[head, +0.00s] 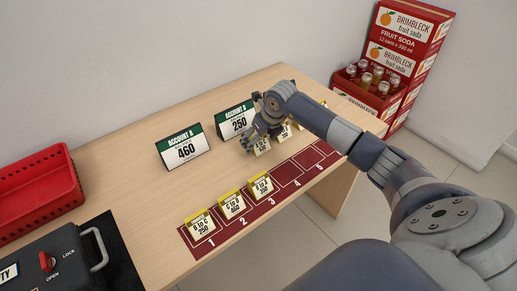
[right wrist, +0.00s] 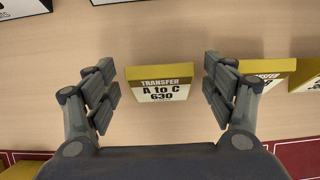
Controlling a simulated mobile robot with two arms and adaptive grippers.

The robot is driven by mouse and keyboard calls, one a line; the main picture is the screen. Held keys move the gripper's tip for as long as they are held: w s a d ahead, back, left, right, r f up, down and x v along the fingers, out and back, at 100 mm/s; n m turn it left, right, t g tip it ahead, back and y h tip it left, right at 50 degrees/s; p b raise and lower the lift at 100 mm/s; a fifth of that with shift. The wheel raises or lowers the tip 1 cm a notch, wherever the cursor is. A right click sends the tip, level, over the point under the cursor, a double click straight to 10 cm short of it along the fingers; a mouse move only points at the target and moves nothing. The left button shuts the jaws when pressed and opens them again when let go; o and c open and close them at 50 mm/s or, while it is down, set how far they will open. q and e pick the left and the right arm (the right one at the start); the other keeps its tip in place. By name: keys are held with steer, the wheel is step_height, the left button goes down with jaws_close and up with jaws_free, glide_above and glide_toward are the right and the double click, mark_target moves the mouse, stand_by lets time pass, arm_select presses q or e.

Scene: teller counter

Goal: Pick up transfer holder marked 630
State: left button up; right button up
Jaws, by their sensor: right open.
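The transfer holder marked A to C 630 (right wrist: 161,92) is a small tent card with a yellow top edge and white face, standing on the wooden counter. In the head view it appears to be the card (head: 262,147) just under my right gripper (head: 258,130), partly covered by it. In the right wrist view my right gripper (right wrist: 160,66) is open, with one finger on each side of the holder and a gap on both sides. The fingers do not appear to touch it. My left gripper is not in view.
More yellow transfer holders (right wrist: 262,75) stand close right of it. Three (head: 231,205) stand on the numbered maroon strip (head: 285,174), at 1 to 3; 4 and 5 look bare. Account signs (head: 183,147) stand behind. A red tray (head: 38,196) and black lockable box (head: 50,268) are left.

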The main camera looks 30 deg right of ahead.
steer(key=shift+w+f, duration=0.2)
steer(key=shift+f, duration=0.25)
steer(key=shift+r, duration=0.1)
steer(key=shift+s, duration=0.1)
steer(key=c, duration=1.1)
steer(key=shift+c, duration=0.2)
